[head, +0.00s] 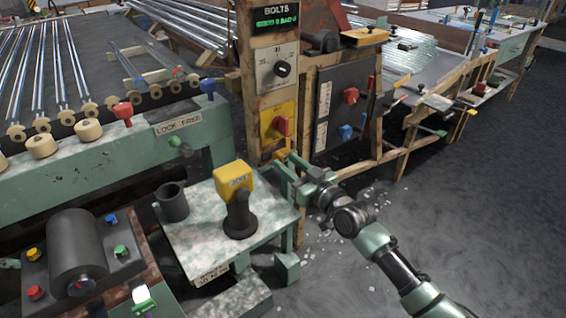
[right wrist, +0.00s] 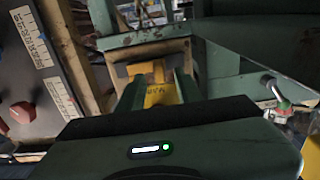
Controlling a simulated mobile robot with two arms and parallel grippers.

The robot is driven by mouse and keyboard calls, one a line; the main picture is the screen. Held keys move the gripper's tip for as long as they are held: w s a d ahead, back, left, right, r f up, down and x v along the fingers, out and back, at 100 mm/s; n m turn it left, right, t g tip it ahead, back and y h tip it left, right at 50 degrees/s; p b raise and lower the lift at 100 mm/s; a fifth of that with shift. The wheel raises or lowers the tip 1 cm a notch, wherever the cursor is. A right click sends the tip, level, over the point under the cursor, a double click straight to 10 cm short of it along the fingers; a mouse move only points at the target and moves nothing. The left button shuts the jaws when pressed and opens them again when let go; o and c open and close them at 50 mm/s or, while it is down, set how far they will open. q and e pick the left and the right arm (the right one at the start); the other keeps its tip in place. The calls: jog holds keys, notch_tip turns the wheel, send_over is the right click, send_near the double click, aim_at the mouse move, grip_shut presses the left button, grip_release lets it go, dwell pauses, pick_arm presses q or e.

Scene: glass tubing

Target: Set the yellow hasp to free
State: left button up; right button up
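A small yellow piece (head: 281,154), which looks like the hasp, is low on the wooden post, under the yellow plate with the red knob (head: 281,125). My right gripper (head: 287,168) is at it, and its fingers partly hide it. In the right wrist view the yellow piece (right wrist: 162,94) shows between the two fingers of my right gripper (right wrist: 158,80). The fingers stand apart; I see no clear grip on it. Lettering on the yellow is too blurred to read. A "LOCK FREE" label (head: 178,126) is on the green frame to the left. My left gripper is not in view.
A green side table (head: 200,240) carries a dark cup (head: 172,202) and a yellow-topped handle (head: 236,190). A dark panel (head: 340,105) with red and blue knobs stands right of the post. Open floor (head: 480,210) lies to the right.

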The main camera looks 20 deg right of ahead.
jog(key=shift+x, duration=1.25)
grip_shut()
dwell(0.5)
